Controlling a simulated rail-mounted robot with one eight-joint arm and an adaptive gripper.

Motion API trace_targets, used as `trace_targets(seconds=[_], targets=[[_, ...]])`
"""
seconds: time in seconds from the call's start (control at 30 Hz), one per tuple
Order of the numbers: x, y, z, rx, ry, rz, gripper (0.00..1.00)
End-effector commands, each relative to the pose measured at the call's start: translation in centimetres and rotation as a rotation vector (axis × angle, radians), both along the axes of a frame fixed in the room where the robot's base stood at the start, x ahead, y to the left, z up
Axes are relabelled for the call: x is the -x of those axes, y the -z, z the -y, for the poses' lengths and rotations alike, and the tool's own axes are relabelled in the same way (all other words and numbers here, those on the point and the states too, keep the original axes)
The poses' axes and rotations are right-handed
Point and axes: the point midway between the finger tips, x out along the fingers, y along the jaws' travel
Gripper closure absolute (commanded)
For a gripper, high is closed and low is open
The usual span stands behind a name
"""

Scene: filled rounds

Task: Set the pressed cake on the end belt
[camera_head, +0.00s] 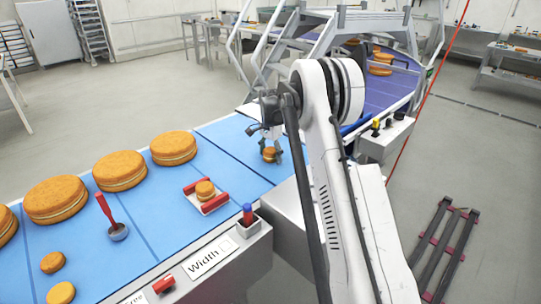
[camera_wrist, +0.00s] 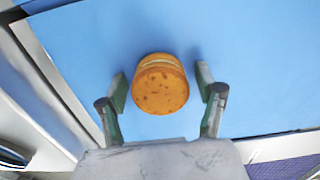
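A small round layered cake (camera_head: 269,154) is on the far end section of the light blue belt (camera_head: 245,140). It also shows in the wrist view (camera_wrist: 160,84), with its browned top and pale filling line visible. My gripper (camera_head: 268,146) is down at this cake, one finger on each side. In the wrist view my gripper (camera_wrist: 162,90) is open, with a strip of blue between each finger and the cake. Another small cake (camera_head: 205,189) sits between the red bars of a fixture (camera_head: 216,203) on the belt. A darker blue curved belt (camera_head: 385,92) lies beyond my arm.
Several large cakes (camera_head: 120,171) line the belt's far side. A red-handled tool (camera_head: 107,215) stands near them, and small cakes (camera_head: 52,262) lie at front left. Metal frames (camera_head: 330,40) rise over the curved belt.

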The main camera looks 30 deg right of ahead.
Motion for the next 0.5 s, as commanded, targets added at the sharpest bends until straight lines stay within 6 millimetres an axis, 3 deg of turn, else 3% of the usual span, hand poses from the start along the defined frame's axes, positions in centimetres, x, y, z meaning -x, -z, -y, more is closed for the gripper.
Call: trace_targets(seconds=[0.27,0.5], targets=[[0.0,-0.6,0.0,0.000,0.000,0.000,0.32],[0.0,-4.6,0.0,0.000,0.000,0.000,0.32]])
